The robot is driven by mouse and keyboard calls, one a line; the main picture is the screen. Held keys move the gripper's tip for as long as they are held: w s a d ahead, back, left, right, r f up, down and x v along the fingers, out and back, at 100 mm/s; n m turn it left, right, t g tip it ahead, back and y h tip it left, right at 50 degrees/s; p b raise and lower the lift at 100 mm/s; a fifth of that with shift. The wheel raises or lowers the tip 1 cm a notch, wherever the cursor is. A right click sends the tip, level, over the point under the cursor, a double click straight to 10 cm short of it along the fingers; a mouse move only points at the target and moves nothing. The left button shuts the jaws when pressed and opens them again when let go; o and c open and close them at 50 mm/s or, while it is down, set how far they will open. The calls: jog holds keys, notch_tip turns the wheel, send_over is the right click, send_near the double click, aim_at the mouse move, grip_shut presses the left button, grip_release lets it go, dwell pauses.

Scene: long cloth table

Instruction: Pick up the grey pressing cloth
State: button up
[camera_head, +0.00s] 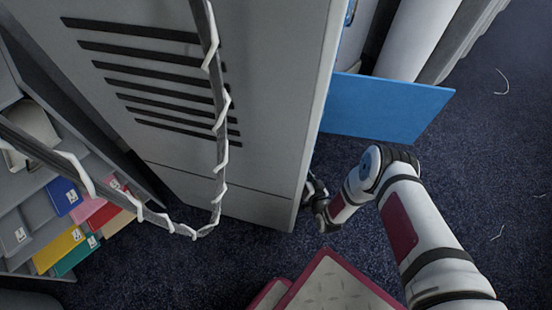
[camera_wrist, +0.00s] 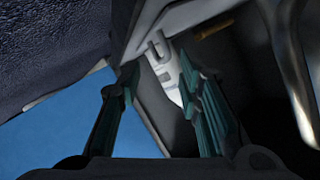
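I cannot make out the grey pressing cloth for certain in either view. My gripper (camera_head: 316,203) is low beside the right edge of a tall grey cabinet in the head view, partly hidden by it. In the wrist view my gripper (camera_wrist: 158,98) has its two dark green fingers apart, with nothing clearly held between them. A pale grey-white piece with a dark notch (camera_wrist: 160,58) shows beyond the gap, in a dark recess. I cannot tell what it is. A flat grey item with a white tag (camera_head: 14,233) lies at the far left of the head view.
The slotted grey cabinet (camera_head: 265,110) fills the middle. A blue panel (camera_head: 385,107) juts out to its right. Coloured tagged items, including a yellow one (camera_head: 58,250), lie at left. A red-edged patterned board (camera_head: 335,285) is at the bottom. Dark carpet (camera_head: 490,160) is mostly clear at right.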

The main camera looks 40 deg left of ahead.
jog(key=b+x, duration=0.2)
jog(key=x, duration=0.1)
jog(key=shift+a+f, duration=0.1)
jog(key=shift+f, duration=0.25)
jog(key=shift+w+a+f+b, duration=0.15)
jog(key=shift+w+a+b, duration=0.2)
jog(key=shift+a, duration=0.15)
grip_shut()
